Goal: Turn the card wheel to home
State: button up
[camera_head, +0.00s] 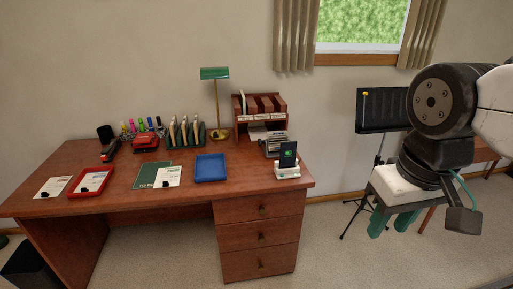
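A small grey and dark device that looks like the card wheel (268,147) stands at the right part of the wooden desk (190,202). The white stand with a dark phone-like screen (288,155) partly hides it, so its cards and setting cannot be read. My gripper (392,223) hangs at the right of the view, off the desk's right end and well apart from the card wheel. Its two green fingers point down with a gap between them, and nothing shows between them.
A wooden organizer (261,106) stands behind the card wheel, with a green lamp (215,74) to its left. A blue tray (210,168) lies left of the stand. A black music stand (382,110) is behind my arm. Floor is clear before the drawers.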

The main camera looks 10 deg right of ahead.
aim_at(274, 139)
jog(key=u, duration=0.6)
jog(key=i, duration=1.85)
jog(key=z, duration=0.6)
